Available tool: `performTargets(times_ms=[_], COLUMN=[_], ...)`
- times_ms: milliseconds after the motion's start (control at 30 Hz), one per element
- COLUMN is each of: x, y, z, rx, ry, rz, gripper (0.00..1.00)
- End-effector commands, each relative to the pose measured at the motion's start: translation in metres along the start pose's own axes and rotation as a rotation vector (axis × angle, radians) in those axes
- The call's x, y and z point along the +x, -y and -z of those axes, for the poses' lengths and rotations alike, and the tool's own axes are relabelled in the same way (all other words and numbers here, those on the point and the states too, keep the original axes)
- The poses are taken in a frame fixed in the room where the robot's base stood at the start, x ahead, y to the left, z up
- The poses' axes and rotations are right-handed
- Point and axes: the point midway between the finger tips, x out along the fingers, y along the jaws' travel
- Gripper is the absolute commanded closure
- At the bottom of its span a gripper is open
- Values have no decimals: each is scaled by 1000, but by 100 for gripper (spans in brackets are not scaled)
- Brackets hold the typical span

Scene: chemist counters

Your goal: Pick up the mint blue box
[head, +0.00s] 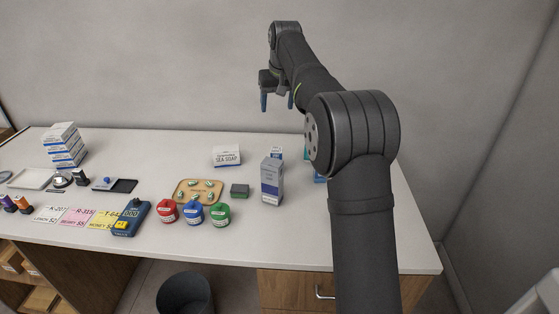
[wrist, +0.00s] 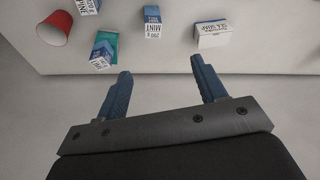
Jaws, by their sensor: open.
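Several small white-and-blue boxes lettered MINT show in the wrist view: one at top centre (wrist: 152,20), one left of it beside a teal face (wrist: 103,50), and one at the top edge (wrist: 88,5). I cannot tell which is the mint blue box. In the head view a small blue-and-white box (head: 277,152) stands behind a taller grey-blue box (head: 271,180). Another blue box (head: 319,178) is partly hidden by my arm. My gripper (head: 278,102) is open and empty, above the counter's back edge. Its blue fingers (wrist: 163,88) point toward the boxes, apart from them.
A white SEA SOAP box (head: 226,155) stands left of the boxes. A red cup (wrist: 54,28) is at the wrist view's upper left. A wooden tray (head: 180,203), a dark green block (head: 240,190) and coloured jars (head: 193,213) stand further left. The counter's right end looks fairly clear.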

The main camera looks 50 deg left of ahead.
Motion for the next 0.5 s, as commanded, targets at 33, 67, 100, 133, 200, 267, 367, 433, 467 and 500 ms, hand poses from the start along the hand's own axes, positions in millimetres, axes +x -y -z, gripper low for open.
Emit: performTargets(times_ms=[33,67,100,133,200,267,367,433,467,500], x=[15,22,31,38,53,66,87,99,104,110], y=[-12,-16,-23,-28,-40,-51,-69,-82,-87,-93], z=[6,9,12,14,19,21,23,23,23,22], rx=[-65,-115,-182,-233,-353,-456,-632,-751,-799,-859], ry=[16,21,26,27,23,10,-29,-67,-85,-109], rz=[35,60,93,119,179,232,316,369,390,414], gripper=[36,36,36,36,36,36,36,36,36,36])
